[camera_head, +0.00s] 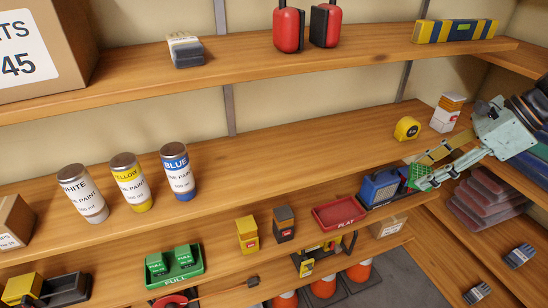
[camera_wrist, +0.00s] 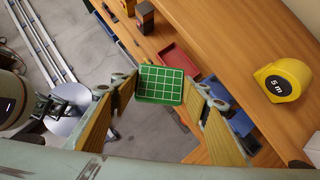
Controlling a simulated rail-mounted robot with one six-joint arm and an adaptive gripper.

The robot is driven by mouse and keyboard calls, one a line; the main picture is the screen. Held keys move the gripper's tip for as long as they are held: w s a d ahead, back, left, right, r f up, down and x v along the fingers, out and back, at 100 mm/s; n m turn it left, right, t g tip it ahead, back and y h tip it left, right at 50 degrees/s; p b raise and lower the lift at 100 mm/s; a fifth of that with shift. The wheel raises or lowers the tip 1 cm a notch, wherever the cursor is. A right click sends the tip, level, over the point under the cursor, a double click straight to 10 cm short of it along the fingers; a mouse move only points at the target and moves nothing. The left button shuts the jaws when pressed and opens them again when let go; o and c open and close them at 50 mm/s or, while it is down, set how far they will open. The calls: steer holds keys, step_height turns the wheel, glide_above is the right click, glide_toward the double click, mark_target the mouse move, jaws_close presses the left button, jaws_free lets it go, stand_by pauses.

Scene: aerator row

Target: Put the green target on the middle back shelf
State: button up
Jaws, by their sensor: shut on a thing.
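The green target (camera_head: 415,172) is a small green piece with a pale grid on its face. My gripper (camera_head: 426,170) is shut on it, and the wrist view shows the target (camera_wrist: 160,85) between the two tan finger pads. In the head view it is at the right, beside a blue box and in front of the middle back shelf (camera_head: 310,145). Whether it touches anything below cannot be told. The middle shelf carries paint cans at the left and a yellow tape measure (camera_head: 407,128) at the right.
A white and orange box (camera_head: 446,112) stands right of the tape measure. The blue box (camera_head: 380,187) and a red tray (camera_head: 337,213) are on the lower shelf. The middle shelf is bare between the blue paint can (camera_head: 178,172) and the tape measure.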

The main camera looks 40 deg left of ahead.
steer(key=shift+a+r, duration=0.1)
steer(key=shift+r, duration=0.2)
stand_by(0.4)
steer(key=w+a, duration=0.2)
steer(key=a, duration=0.2)
steer(key=w+a+p, duration=0.1)
steer(key=w+a, duration=0.1)
steer(key=a, duration=0.2)
steer(key=w+a+p, duration=0.1)
steer(key=w+a, duration=0.1)
steer(key=a, duration=0.2)
steer(key=shift+w+a, duration=0.2)
steer(key=shift+w, duration=0.05)
steer(key=shift+w+a+p, duration=0.2)
steer(key=shift+w+a, duration=0.25)
steer(key=shift+a, duration=0.45)
steer(key=shift+w+a+p, duration=0.2)
steer(key=shift+w+a, duration=0.25)
steer(key=shift+a, duration=0.4)
steer(key=shift+f, duration=0.8)
steer(key=shift+f, duration=0.15)
